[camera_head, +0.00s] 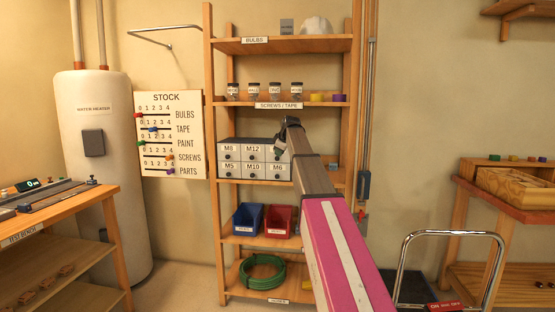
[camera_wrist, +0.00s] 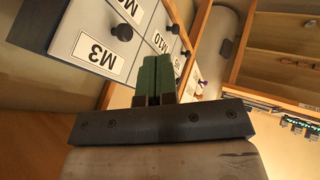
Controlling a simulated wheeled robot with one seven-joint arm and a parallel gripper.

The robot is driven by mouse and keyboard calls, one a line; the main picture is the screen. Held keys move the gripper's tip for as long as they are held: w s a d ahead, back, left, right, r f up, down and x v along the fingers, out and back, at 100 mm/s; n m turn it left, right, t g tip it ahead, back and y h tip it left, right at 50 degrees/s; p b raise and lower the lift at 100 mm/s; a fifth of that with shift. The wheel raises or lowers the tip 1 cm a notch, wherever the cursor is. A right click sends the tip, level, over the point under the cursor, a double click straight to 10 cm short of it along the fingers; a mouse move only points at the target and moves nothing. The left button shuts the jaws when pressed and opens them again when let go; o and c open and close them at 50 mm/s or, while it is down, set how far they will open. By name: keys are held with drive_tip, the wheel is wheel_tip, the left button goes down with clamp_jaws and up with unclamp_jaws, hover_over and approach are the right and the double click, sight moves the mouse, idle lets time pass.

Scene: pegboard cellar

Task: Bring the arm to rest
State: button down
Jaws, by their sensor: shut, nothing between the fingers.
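My arm reaches up from the lower right in the head view. My gripper (camera_head: 279,149) is at the right end of the grey drawer cabinet (camera_head: 240,158) on the middle shelf, and covers part of it. In the wrist view the two green fingers of my gripper (camera_wrist: 157,70) are together, with nothing between them. The cabinet's drawer fronts (camera_wrist: 80,20), with black knobs and labels such as M3 and M10, show close behind the fingers, tilted in that view. I cannot tell whether the fingers touch a drawer.
The wooden shelf rack (camera_head: 215,200) holds jars (camera_head: 254,91), a blue bin (camera_head: 248,219), a red bin (camera_head: 279,221) and a green hose coil (camera_head: 262,272). A bench (camera_head: 55,215) stands left, a workbench (camera_head: 510,200) right. A chrome-handled cart (camera_head: 452,234) is at lower right.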

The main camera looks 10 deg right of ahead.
drive_tip(key=s+a+f+m+g, duration=0.1)
drive_tip(key=s+f+m, duration=0.1)
drive_tip(key=s+f, duration=0.6)
drive_tip(key=s+a+f+m+g+h, duration=0.15)
drive_tip(key=s+f, duration=0.35)
drive_tip(key=f, duration=0.6)
drive_tip(key=s+f+m+g+y, duration=0.1)
drive_tip(key=s+f+m, duration=0.2)
drive_tip(key=s+f, duration=0.5)
drive_tip(key=s+a+f+m+g+h, duration=0.1)
drive_tip(key=s+f+m, duration=0.5)
drive_tip(key=s+f, duration=1.6)
drive_tip(key=s+g+h, duration=0.1)
drive_tip(key=s+g, duration=0.1)
drive_tip(key=shift+s+a+f+g, duration=0.25)
drive_tip(key=shift+s+a+g, duration=0.05)
drive_tip(key=shift+s+g, duration=0.05)
